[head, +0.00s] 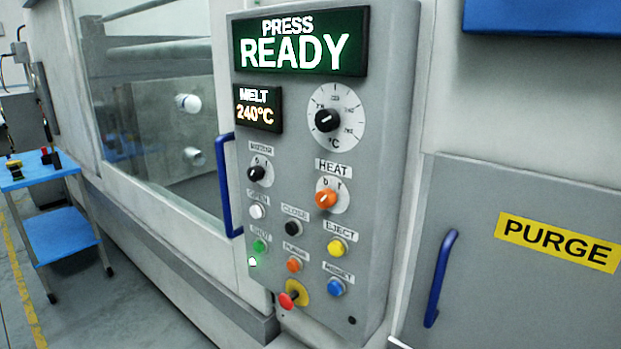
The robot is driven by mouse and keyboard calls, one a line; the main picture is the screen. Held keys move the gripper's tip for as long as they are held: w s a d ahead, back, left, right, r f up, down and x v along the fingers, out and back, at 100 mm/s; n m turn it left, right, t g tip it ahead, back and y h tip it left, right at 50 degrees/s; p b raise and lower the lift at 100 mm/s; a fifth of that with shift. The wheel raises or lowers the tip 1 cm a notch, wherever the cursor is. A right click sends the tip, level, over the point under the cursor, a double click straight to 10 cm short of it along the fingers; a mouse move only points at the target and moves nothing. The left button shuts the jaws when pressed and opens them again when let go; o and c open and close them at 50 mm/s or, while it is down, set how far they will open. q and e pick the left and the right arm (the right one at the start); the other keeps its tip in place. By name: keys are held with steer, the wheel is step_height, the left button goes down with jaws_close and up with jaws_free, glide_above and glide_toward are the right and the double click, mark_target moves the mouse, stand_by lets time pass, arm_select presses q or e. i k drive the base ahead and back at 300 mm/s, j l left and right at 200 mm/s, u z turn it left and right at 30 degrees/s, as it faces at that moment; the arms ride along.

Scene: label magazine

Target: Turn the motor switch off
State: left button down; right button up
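The motor switch (257,173) is a small black rotary knob on a round white plate, at the left of the grey control panel (375,200). Its label above is blurred but seems to read MOTOR. Two small marks stand at the plate's top; I cannot tell surely which one the knob points to. Nothing touches the knob. Neither of my grippers is in view.
An orange HEAT knob (326,197) and a temperature dial (327,120) sit to the right. Several push buttons and a red knob (287,300) are below. A blue door handle (224,185) sticks out close left of the switch. The display (300,42) reads PRESS READY.

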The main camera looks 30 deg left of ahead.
mark_target(255, 173)
steer(key=k+u, duration=0.1)
steer(key=u, duration=0.35)
steer(key=k+l+u, duration=0.1)
steer(key=u, duration=0.35)
steer(key=k+u, duration=0.1)
steer(key=u, duration=0.35)
